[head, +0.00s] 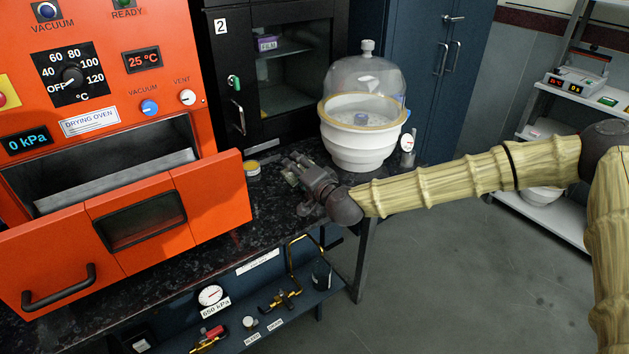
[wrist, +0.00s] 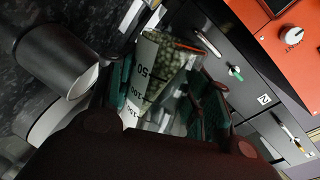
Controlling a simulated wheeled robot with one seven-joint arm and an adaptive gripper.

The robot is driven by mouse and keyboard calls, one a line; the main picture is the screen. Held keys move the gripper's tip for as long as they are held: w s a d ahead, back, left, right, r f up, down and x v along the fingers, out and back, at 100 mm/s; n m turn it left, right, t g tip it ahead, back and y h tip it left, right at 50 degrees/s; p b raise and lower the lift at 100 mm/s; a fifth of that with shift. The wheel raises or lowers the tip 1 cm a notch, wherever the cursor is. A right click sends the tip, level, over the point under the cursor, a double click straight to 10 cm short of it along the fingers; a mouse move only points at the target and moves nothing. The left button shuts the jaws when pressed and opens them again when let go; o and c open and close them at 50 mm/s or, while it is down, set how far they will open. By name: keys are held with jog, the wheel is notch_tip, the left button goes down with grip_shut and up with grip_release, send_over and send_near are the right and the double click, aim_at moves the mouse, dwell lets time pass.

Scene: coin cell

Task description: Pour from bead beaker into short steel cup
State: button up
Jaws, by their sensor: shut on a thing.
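A dark grey cup with a pale opening (wrist: 60,55), apparently the short steel cup, stands on the bench left of the beaker in the wrist view. I see no beads in it. In the head view my gripper (head: 303,176) is above the bench; the beaker is hard to make out there.
The orange oven's drawer-like door (head: 130,220) sticks out left of my gripper. A domed glass desiccator (head: 362,125) stands behind it to the right. A small yellow-topped jar (head: 253,167) and a black cabinet (head: 280,70) are behind. A small metal cylinder (head: 408,159) stands beside the desiccator.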

jog(key=shift+r+m, duration=0.2)
jog(key=shift+m, duration=0.1)
dwell(0.9)
jog(key=shift+w+d+f+m+g+b, duration=0.2)
jog(key=shift+f+m+g+b, duration=0.15)
jog(key=shift+m+b, duration=0.45)
dwell(1.7)
jog(key=shift+w+d+r+m+y+b, duration=0.2)
jog(key=shift+r+m+y+b, duration=0.3)
jog(key=shift+m+b, duration=0.5)
dwell(3.3)
